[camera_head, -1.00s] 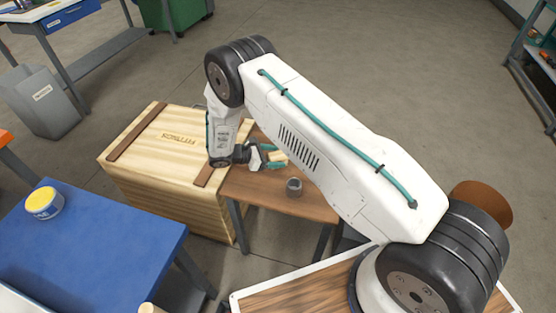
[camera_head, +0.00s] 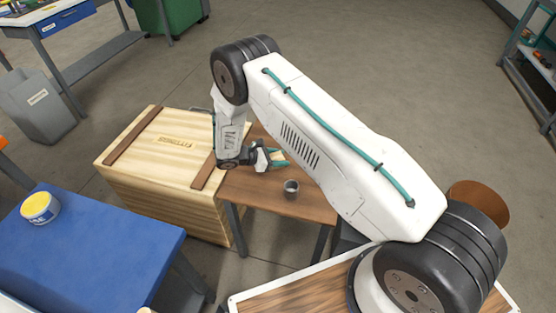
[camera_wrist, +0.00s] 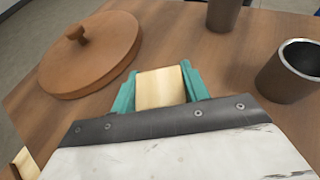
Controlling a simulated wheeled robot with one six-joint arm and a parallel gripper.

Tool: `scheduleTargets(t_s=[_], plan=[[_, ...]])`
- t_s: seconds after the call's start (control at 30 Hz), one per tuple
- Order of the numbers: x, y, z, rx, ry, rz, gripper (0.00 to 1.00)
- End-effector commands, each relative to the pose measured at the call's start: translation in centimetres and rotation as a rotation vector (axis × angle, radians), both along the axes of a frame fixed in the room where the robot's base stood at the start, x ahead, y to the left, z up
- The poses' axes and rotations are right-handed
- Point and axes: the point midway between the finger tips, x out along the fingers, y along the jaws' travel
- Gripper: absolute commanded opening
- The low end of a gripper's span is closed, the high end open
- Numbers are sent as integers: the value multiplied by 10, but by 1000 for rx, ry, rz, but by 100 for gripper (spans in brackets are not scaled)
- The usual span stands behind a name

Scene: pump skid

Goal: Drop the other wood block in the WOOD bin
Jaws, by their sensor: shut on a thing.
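My gripper (camera_head: 281,159) is over the small brown table (camera_head: 265,197), its teal fingers closed on a pale wood block (camera_wrist: 161,87). In the wrist view the block sits between the two fingertips (camera_wrist: 159,90), just above or on the tabletop; I cannot tell which. A grey bin (camera_head: 38,103) with a white label stands on the floor at the far left; its label is too small to read. A green bin (camera_head: 170,14) stands at the top edge. I cannot tell which bin is marked WOOD.
A grey cup (camera_head: 291,189) stands on the table, right of the block in the wrist view (camera_wrist: 290,72). A round wooden lid (camera_wrist: 88,52) lies left of it and a dark cup (camera_wrist: 223,14) is behind. A wooden crate (camera_head: 165,150) adjoins the table. A blue table (camera_head: 100,245) is at front left.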

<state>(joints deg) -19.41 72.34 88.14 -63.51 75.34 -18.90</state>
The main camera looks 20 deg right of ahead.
Motion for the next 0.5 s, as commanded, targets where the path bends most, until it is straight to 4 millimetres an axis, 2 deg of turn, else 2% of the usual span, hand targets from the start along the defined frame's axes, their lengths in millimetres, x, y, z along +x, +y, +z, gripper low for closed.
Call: scheduleTargets(t_s=[0.3, 0.5], plan=[[1, 0, 62, 0, -3, 0, 22], [0, 0, 89, 1, -1, 1, 22]])
